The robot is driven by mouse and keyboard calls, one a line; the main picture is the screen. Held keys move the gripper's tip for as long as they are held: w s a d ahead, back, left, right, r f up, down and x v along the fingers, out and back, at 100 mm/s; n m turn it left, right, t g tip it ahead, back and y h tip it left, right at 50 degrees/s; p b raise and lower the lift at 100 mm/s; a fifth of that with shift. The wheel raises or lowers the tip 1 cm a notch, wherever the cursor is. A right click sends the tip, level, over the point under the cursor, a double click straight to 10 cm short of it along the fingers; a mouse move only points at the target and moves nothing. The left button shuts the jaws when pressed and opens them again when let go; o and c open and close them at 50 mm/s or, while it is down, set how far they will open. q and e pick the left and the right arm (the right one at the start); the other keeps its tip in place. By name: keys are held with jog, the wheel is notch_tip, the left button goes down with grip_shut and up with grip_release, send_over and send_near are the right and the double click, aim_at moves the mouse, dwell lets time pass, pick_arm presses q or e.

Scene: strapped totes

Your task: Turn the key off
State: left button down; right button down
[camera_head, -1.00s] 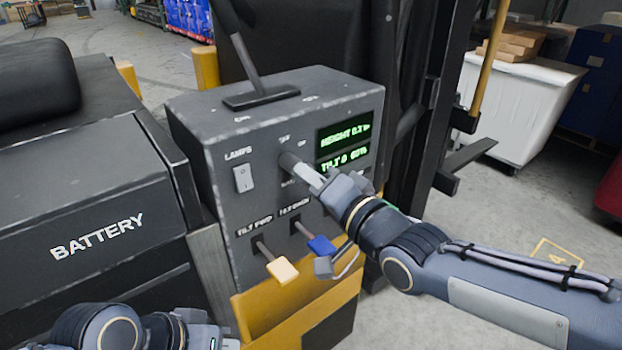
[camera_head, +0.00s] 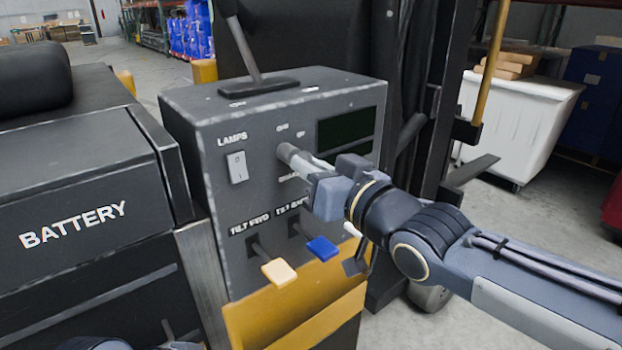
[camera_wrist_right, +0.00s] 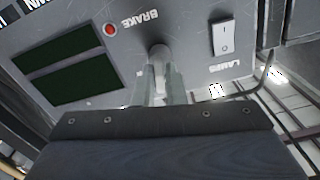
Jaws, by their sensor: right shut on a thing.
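The grey control box (camera_head: 205,125) stands in front of me with the key switch (camera_head: 286,151) on its front face. My right gripper (camera_head: 318,170) reaches in from the right and is shut on the key. In the right wrist view, the fingers (camera_wrist_right: 160,88) close on the key at its round barrel (camera_wrist_right: 158,52); the key itself is mostly hidden between them. The display (camera_head: 345,130) on the box is dark, and both screens are dark in the wrist view too. Only part of my left arm shows at the bottom left; its gripper is out of view.
A lamps rocker switch (camera_head: 237,167) is left of the key. Below are a yellow-tipped lever (camera_head: 279,271) and a blue-tipped lever (camera_head: 322,248). A tall lever (camera_head: 247,45) rises from the box top. A red light (camera_wrist_right: 110,30) shows beside the brake label.

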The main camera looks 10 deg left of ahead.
jog(key=shift+n+b, duration=0.5)
jog(key=shift+n, duration=0.6)
jog(key=c, duration=1.6)
grip_release()
jog(key=shift+o, duration=0.2)
jog(key=p+v, duration=0.4)
jog(key=v, duration=0.3)
jog(key=shift+s+d+p, duration=0.25)
jog(key=shift+d+p, duration=0.05)
jog(key=shift+d, duration=0.05)
